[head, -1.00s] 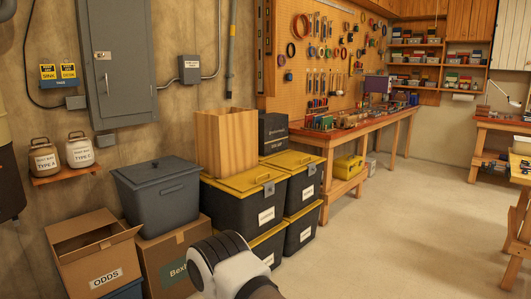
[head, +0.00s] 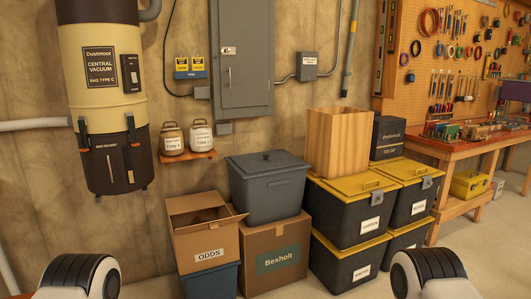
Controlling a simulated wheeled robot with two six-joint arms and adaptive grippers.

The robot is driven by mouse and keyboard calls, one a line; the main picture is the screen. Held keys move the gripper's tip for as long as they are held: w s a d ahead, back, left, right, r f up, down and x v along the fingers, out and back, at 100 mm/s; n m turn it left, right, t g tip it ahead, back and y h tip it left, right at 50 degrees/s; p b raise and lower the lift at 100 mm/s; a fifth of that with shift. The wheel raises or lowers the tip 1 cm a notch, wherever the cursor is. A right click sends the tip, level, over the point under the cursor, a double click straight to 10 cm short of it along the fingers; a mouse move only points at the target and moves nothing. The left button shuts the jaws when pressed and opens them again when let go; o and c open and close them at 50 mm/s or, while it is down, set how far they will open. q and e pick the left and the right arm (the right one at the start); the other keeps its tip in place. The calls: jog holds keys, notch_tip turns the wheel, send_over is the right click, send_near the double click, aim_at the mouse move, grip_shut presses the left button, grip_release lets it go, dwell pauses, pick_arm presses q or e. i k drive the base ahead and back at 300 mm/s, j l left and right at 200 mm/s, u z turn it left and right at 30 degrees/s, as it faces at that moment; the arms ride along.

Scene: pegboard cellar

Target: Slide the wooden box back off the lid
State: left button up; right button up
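The wooden box (head: 338,143) is a tall, open-topped, light wood box. It stands upright at the back of the yellow lid (head: 352,190) of the upper front black tote (head: 335,212), near the wall. Its lower edge meets the rear part of the lid; how much of its base rests on the lid is hidden. The front of the lid, with its handle, is bare. Dark and white parts of my two arms show at the bottom left and bottom right, well short of the box. Neither gripper's fingers are in view.
More yellow-lidded totes (head: 412,170) stand beside and below, with a dark box (head: 388,137) behind. Left are a grey lidded bin (head: 267,190), a Bexholt carton (head: 273,260) and an open ODDS carton (head: 205,237). A workbench (head: 460,148) is at right. Some floor is clear at lower right.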

aim_at(337, 139)
jog(key=i+z, duration=0.1)
jog(key=z, duration=0.2)
jog(key=i+j+z, duration=0.1)
jog(key=z, duration=0.2)
jog(key=i+z, duration=0.3)
jog(key=i, duration=0.65)
jog(key=i+j+z, duration=0.15)
jog(key=i+z, duration=0.15)
jog(key=i, duration=0.65)
